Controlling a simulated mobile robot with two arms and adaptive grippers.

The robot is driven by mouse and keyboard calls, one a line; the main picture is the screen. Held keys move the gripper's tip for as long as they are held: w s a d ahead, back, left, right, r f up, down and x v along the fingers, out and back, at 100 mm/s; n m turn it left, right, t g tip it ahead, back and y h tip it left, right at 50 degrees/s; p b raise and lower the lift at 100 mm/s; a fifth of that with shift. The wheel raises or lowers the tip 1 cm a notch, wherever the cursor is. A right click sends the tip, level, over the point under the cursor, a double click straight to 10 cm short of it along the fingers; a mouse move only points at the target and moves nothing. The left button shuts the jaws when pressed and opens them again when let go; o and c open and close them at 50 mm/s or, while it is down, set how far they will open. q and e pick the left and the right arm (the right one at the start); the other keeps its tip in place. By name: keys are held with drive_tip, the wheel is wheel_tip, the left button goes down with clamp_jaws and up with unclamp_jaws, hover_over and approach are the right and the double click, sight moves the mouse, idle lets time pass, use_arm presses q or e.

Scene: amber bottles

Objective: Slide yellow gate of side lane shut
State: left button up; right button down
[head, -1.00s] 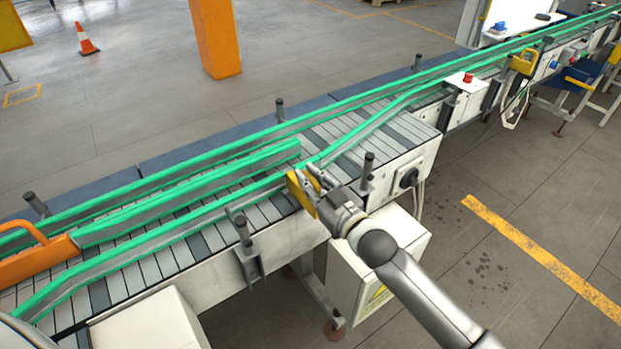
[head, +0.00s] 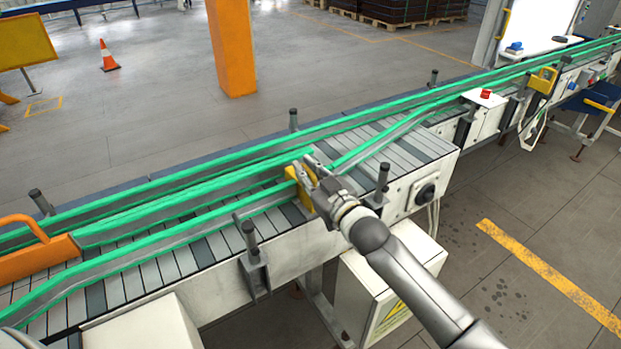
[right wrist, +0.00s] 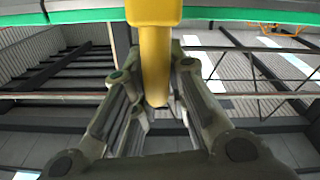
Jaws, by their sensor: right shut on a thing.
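The yellow gate (head: 300,188) is a small upright plate at the near guide rail of the conveyor. Its far edge reaches close to the right end of the middle green-topped rail (head: 200,194); whether they touch is hidden by my fingers. My right gripper (head: 309,172) is shut on the gate from the near right side. In the right wrist view, the gate's yellow bar (right wrist: 154,55) stands between the two fingers. My left gripper is not in view.
An orange gate with a handle (head: 38,258) sits on the conveyor at the left. Dark posts (head: 381,185) (head: 250,240) stand along the near edge. A white box with a warning label (head: 375,290) is below. The slatted belt (head: 385,150) is empty.

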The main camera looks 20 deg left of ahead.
drive_tip(key=shift+w+r, duration=0.15)
drive_tip(key=shift+r, duration=0.15)
drive_tip(key=c, duration=1.5)
unclamp_jaws()
drive_tip(key=shift+o, duration=0.2)
drive_tip(key=shift+w+a+f, duration=0.15)
drive_tip(key=shift+f, duration=0.1)
drive_tip(key=v, duration=1.2)
drive_tip(key=shift+w, duration=0.1)
